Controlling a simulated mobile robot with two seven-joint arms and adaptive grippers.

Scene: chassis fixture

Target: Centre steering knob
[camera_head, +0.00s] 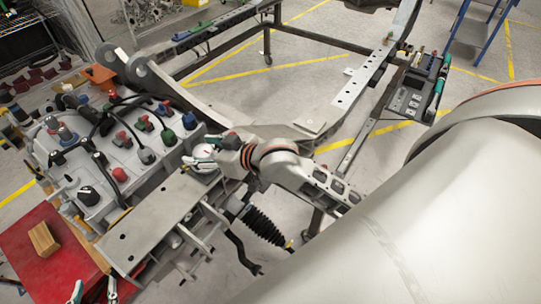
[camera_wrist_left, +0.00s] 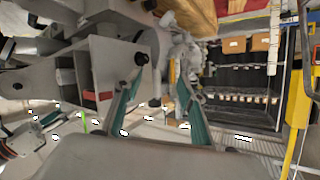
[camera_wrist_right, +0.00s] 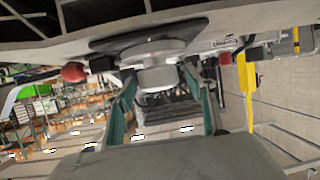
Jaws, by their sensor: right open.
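A round silver knob (camera_wrist_right: 155,68) on a dark disc shows in the right wrist view, in line with the gap between the fingers of my right gripper (camera_wrist_right: 160,85). I cannot tell whether the fingers touch it. No label marks it as the steering knob. In the head view my right gripper (camera_head: 205,160) is over the right edge of the grey control panel (camera_head: 105,165), at a white round part. It is open. My left gripper (camera_head: 95,290) is low at the left, near the red surface. Its fingers (camera_wrist_left: 155,105) are apart with nothing between them.
The panel carries red, green, blue and black knobs and dark cables; a black knob (camera_head: 88,195) sits on its near side. A flat metal plate (camera_head: 150,225) lies in front. A wooden block (camera_head: 43,239) rests on a red surface (camera_head: 70,265). A metal frame stands behind.

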